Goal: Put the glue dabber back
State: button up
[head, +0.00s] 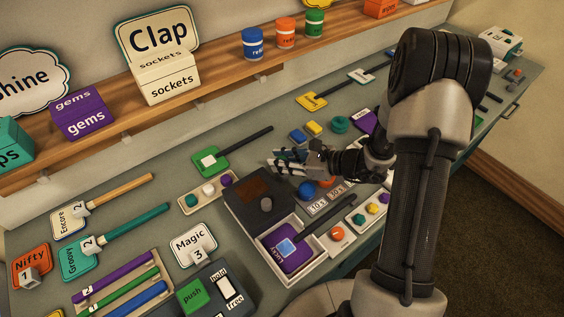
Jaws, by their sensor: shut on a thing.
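My gripper (283,160) is in the middle of the bench, above and behind the dark station. I cannot clearly make out the glue dabber.
A green paddle (212,160) lies left of my gripper. A tray of coloured pieces (192,203) is nearby. A blue ball (306,190) lies just below my wrist. Magic card (192,243) and push-button panel (195,295) are in front left. A shelf with boxes runs behind.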

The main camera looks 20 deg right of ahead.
jog(key=shift+r, duration=0.15)
jog(key=o, duration=0.5)
jog(key=shift+f, duration=0.25)
jog(key=shift+c, duration=0.2)
jog(key=o, duration=0.5)
jog(key=shift+c, duration=0.2)
jog(key=shift+r, duration=0.1)
